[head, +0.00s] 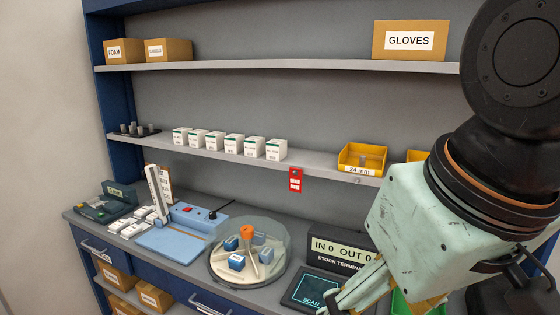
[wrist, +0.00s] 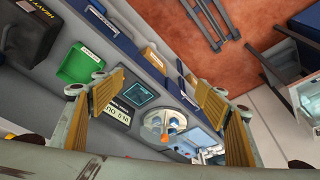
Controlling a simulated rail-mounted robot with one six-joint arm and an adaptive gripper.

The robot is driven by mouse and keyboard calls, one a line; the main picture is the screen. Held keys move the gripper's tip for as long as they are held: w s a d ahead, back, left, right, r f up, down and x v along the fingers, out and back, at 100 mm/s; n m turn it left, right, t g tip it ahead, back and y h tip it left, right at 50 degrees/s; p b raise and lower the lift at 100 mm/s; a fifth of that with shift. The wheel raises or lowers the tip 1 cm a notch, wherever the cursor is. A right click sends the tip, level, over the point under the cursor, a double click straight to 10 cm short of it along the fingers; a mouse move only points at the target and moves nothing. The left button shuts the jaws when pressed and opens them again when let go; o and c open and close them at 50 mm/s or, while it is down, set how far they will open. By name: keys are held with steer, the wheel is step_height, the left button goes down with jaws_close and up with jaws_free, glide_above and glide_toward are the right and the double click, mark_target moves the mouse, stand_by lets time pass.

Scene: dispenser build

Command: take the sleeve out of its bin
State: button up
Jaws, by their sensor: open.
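A yellow bin labelled 24 mm (head: 358,170) stands on the middle shelf, right of centre in the head view. A small grey upright cylinder, which looks like the sleeve (head: 363,161), shows inside it; its lower part is hidden by the bin's front. A second yellow bin (head: 418,156) is mostly hidden behind my arm. My gripper (wrist: 150,95) is open and empty, its two fingers wide apart in the wrist view. In the head view it hangs low at the right, over the bench and below the shelf, apart from the 24 mm bin.
White boxes (head: 234,143) line the shelf left of the bin, and a red tag (head: 295,180) hangs from its edge. A domed carousel (head: 248,262), a stock terminal (head: 342,246) and a scan pad (head: 305,289) stand on the bench. A green bin (wrist: 80,64) is near my gripper.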

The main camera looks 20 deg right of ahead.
steer(key=c, duration=1.3)
steer(key=shift+o, duration=0.2)
